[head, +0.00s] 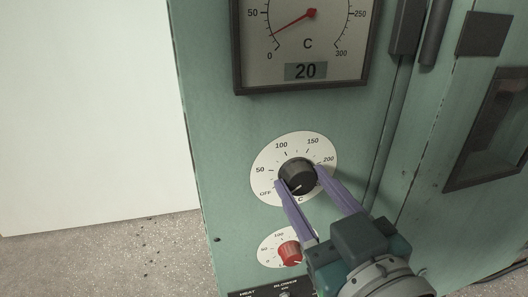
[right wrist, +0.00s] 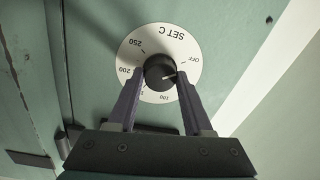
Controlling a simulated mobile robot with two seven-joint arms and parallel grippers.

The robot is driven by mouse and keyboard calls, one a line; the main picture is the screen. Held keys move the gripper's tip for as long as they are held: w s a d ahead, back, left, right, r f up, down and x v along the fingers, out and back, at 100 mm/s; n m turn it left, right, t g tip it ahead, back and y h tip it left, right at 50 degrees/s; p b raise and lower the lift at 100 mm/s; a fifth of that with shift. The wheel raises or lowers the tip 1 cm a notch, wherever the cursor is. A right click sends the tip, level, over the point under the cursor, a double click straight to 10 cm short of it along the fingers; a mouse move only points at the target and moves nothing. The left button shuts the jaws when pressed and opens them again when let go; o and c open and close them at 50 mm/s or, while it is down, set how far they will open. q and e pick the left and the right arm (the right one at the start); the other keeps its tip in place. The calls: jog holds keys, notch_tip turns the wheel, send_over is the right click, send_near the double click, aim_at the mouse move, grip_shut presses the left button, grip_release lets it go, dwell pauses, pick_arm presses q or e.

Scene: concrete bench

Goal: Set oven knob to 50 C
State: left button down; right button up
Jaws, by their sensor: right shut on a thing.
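The black oven knob (head: 298,174) sits on a round white dial (head: 262,160) on the green oven front. The dial reads OFF, 50, 100, 150 and 200 in the head view. My right gripper (head: 300,178) has its purple fingers on either side of the knob, shut on it. In the right wrist view the fingers also flank the knob (right wrist: 160,72). There its white mark points right, toward the dial's edge a little past OFF, on the side of the low numbers. The 50 is hidden by a finger there. My left gripper is not in view.
A gauge (head: 305,40) above has its red needle near the low end and a display (head: 306,71) reading 20. A smaller dial with a red knob (head: 289,252) is just below, close to my right gripper. The oven door with a dark window (head: 490,130) is at right.

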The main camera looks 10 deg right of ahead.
grip_shut()
jog(key=shift+m, duration=0.4)
jog(key=m, duration=0.3)
jog(key=shift+m, duration=0.4)
jog(key=m, duration=0.5)
jog(key=shift+m, duration=0.3)
jog(key=o, duration=0.8)
grip_release()
jog(key=shift+o, duration=0.2)
